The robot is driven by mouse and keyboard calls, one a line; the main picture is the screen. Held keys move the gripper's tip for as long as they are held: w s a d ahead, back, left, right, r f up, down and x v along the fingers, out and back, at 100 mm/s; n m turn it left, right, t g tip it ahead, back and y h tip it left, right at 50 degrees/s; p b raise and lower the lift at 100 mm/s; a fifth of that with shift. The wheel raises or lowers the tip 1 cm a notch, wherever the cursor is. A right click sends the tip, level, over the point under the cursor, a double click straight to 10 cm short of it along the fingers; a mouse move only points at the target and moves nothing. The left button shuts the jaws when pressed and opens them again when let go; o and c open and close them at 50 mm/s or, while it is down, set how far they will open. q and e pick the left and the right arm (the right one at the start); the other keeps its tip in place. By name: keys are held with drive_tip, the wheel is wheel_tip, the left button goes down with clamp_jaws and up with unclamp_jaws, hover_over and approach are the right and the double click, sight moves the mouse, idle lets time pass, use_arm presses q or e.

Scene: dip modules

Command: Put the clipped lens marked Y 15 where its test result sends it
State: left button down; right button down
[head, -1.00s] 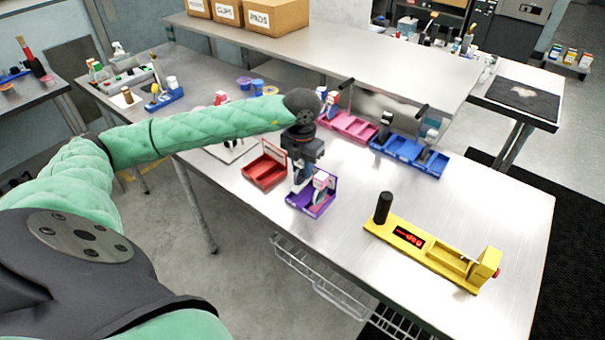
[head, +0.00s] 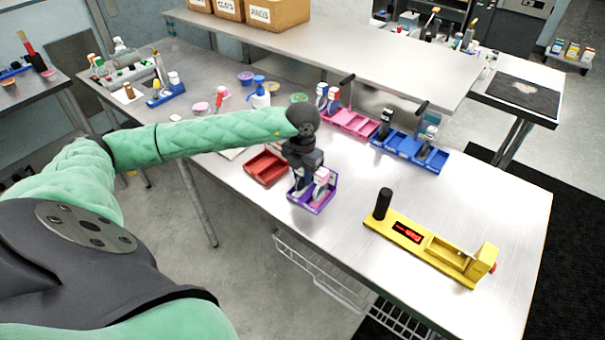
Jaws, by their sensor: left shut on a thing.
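My left gripper (head: 300,180) points down at the left part of a small purple tray (head: 318,207) near the table's front edge. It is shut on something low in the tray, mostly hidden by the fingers. A clipped lens with a pale pink-and-white top (head: 321,177) stands in the tray just right of the gripper. I cannot read any Y 15 mark. A yellow tester (head: 411,240) with a black handle and a lit red display stands to the right; its text is not legible. My right gripper is not in view.
An empty-looking red tray (head: 264,170) lies left of the purple one. Pink trays (head: 355,122) and blue trays (head: 403,146), holding several clipped lenses, stand behind near the raised shelf (head: 400,62). The table between the purple tray and the tester is clear.

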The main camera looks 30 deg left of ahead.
use_arm(q)
drive_tip(key=c, duration=1.1)
unclamp_jaws()
drive_tip(key=shift+r, duration=0.15)
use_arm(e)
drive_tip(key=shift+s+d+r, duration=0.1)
use_arm(q)
drive_tip(key=shift+r, duration=0.3)
drive_tip(key=shift+r+b, duration=0.5)
drive_tip(key=shift+r, duration=0.15)
wheel_tip(320, 180, up, 8)
drive_tip(key=b, duration=0.4)
drive_tip(key=shift+r, duration=1.05)
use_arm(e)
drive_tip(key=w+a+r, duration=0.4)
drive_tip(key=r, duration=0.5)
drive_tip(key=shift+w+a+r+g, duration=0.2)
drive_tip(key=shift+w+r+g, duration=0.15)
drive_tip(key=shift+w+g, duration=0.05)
